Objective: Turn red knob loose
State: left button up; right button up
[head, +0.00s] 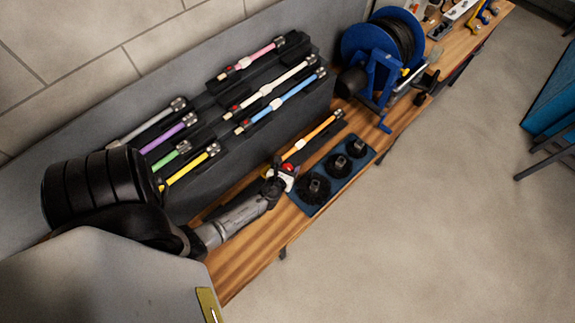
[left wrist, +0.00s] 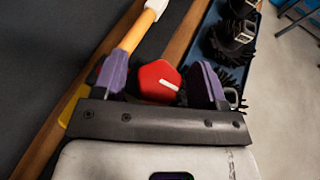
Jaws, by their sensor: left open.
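The red knob (head: 288,168) is on the wooden bench, by the near end of an orange rod (head: 323,128). In the left wrist view the red knob (left wrist: 158,82) has a white mark on its face. My left gripper (head: 281,177) is at the knob. Its two purple fingers (left wrist: 160,76) are open, one on each side of the knob, with a gap to the right finger. The orange rod runs up from behind the left finger, and its lower end is hidden. My right gripper is not in view.
A blue tray (head: 318,207) with black round brushes lies right beside my left gripper. A dark rack (head: 215,185) with several coloured rods stands behind. A blue hose reel (head: 383,50) stands farther along the bench. The floor in front is clear.

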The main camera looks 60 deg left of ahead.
pick_arm(q)
jog(key=c, duration=0.8)
jog(key=shift+c, duration=0.2)
